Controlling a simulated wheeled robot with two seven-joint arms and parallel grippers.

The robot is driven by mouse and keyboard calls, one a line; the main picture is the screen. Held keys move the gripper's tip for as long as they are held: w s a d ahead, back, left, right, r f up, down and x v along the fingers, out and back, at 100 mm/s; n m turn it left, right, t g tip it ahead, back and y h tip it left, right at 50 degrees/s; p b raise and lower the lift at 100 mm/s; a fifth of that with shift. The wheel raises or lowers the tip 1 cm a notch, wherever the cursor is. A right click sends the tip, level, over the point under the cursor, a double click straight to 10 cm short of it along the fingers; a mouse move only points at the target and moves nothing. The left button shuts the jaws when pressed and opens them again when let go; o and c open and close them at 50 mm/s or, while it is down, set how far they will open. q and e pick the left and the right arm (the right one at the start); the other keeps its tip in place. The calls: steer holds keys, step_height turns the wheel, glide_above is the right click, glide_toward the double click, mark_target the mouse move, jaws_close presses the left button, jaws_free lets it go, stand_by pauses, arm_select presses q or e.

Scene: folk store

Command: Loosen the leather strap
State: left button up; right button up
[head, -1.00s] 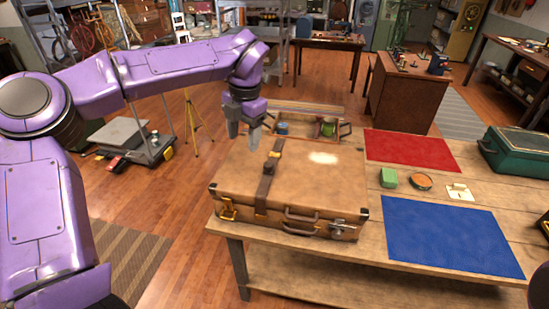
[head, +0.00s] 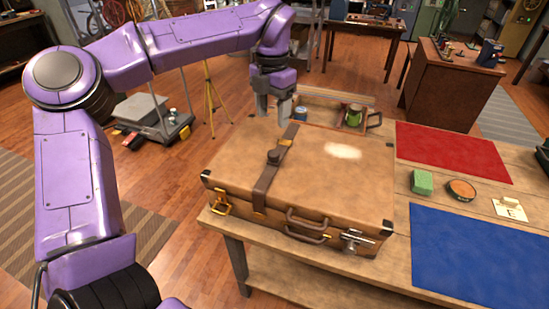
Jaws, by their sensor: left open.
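The brown leather suitcase (head: 330,170) lies flat and shut on the wooden table. A dark leather strap (head: 265,184) runs over its lid near the left end and down the front face. A dark raised piece (head: 273,157) sits on the strap on top of the lid; a small buckle detail behind it is too small to read. My left gripper (head: 274,112) points down over the suitcase's back left edge, just behind the strap's far end. Its fingers are apart with nothing between them, and they appear clear of the strap. My right gripper is not in view.
A latch (head: 357,240) sticks out in front.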

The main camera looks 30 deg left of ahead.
mark_target(273, 153)
arm_select(q)
step_height(273, 153, down, 12)
steer(key=shift+w+r+p, duration=0.1)
steer(key=shift+p, duration=0.35)
